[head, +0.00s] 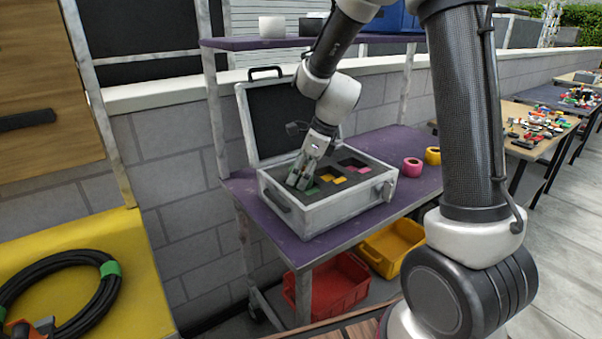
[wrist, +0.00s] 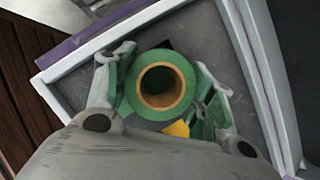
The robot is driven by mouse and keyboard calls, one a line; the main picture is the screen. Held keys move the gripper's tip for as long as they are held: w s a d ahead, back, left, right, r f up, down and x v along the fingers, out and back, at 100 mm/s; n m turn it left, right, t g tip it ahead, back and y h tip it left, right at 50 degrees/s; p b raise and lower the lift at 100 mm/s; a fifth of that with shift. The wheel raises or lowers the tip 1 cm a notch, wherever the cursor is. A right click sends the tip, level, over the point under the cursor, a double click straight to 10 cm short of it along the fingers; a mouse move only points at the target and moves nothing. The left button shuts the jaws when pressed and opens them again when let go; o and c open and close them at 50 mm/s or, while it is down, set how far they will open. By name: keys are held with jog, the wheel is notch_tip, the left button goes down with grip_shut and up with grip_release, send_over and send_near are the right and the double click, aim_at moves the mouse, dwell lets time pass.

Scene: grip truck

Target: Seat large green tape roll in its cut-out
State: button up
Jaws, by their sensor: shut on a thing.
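The large green tape roll (wrist: 188,82) is between the fingers of my gripper in the wrist view, its brown core facing the camera. My gripper (head: 300,180) is shut on the roll, low over the left part of the open case (head: 330,215). In the wrist view, my gripper (wrist: 160,88) has one finger on each side of the roll. The roll covers most of its cut-out; a dark corner shows above it. I cannot tell how deep the roll sits. In the head view the roll is mostly hidden by the fingers.
The case stands on a purple table (head: 405,140), its lid (head: 270,120) open at the back. Pink (head: 412,167) and yellow (head: 433,156) rolls stand to its right. Red (head: 330,285) and yellow (head: 395,247) bins are below. A cable coil (head: 60,290) lies at left.

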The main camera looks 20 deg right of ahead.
jog(key=o, duration=1.2)
jog(key=shift+s+f, duration=0.1)
jog(key=shift+f, duration=0.4)
jog(key=shift+r, duration=0.1)
